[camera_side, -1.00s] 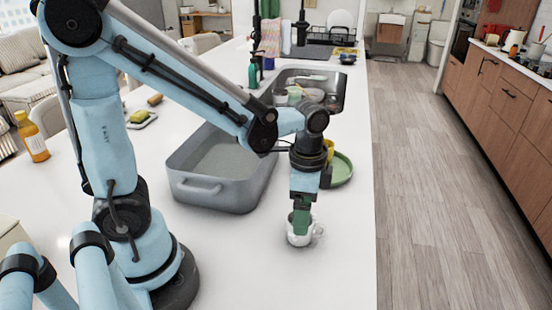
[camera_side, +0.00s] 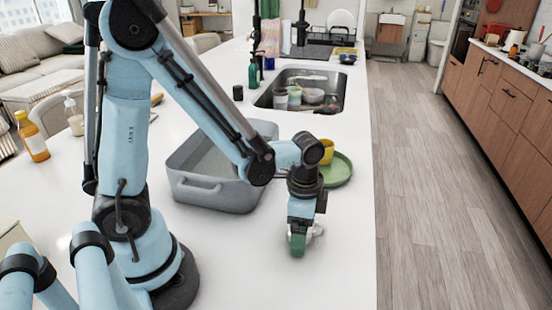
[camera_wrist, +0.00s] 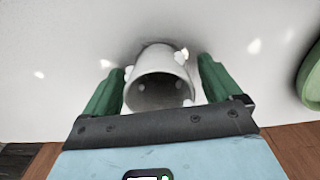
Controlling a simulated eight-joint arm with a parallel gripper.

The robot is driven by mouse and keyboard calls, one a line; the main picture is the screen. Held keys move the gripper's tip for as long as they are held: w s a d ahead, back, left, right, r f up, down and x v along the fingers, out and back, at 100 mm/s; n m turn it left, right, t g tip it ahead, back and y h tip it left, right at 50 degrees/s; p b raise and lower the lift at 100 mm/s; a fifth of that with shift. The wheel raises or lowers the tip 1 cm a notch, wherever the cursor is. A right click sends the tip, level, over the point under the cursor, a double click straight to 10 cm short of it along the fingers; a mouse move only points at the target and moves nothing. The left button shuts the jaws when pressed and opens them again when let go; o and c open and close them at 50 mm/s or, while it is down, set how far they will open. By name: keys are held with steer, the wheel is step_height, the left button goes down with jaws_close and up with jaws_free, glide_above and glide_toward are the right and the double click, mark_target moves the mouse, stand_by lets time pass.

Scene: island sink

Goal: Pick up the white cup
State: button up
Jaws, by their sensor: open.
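The white cup (camera_wrist: 160,62) lies between the two green fingers of my gripper (camera_wrist: 161,68) in the wrist view. Its dark mouth faces the camera. A gap shows between the cup and each finger, so the gripper is open around it. In the side view, my gripper (camera_side: 297,246) is low over the white counter. It hides most of the cup there; only a small white part (camera_side: 317,231) shows to its right. I cannot tell whether the cup is upright or tilted.
A grey basin (camera_side: 215,196) stands to the left of my gripper. A green plate (camera_side: 341,172) with a yellow cup (camera_side: 327,150) is behind it. The sink (camera_side: 337,92) holds several dishes. The counter's right edge is close; its front part is clear.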

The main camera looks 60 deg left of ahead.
steer(key=c, duration=1.1)
steer(key=shift+r, duration=0.1)
